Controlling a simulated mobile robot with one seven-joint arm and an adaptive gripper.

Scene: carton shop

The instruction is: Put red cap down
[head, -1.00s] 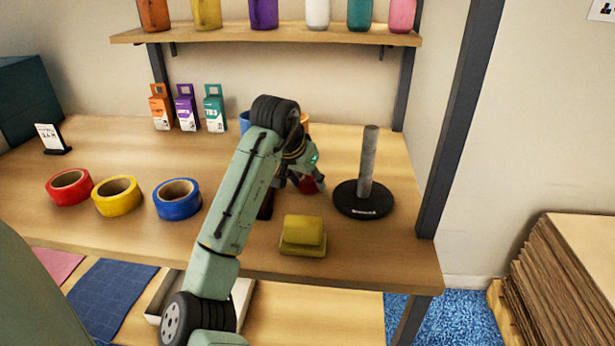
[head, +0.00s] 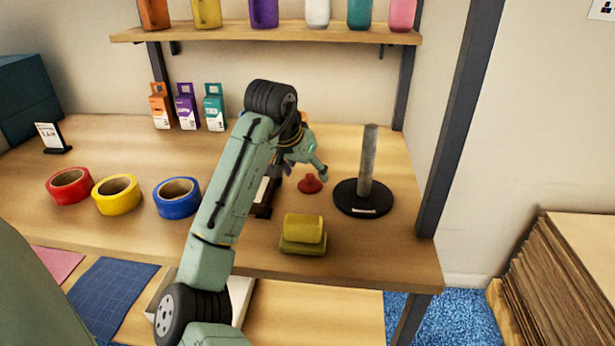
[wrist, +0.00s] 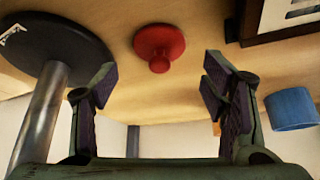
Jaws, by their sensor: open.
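The red cap (head: 310,184) rests on the wooden table, left of the black-based post, with its narrow knob up. In the wrist view the red cap (wrist: 159,46) lies beyond the fingertips, centred between them and apart from both. My gripper (wrist: 154,85) is open and empty, with a wide gap between its fingers. In the head view my gripper (head: 318,166) is just above and behind the cap, partly hidden by my arm.
The grey post on its black base (head: 363,197) stands close right of the cap. A yellow block (head: 303,230) sits in front. A dark frame (head: 262,200) is partly hidden by my arm. Blue tape (head: 177,199), yellow tape (head: 117,195) and red tape (head: 69,186) lie left.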

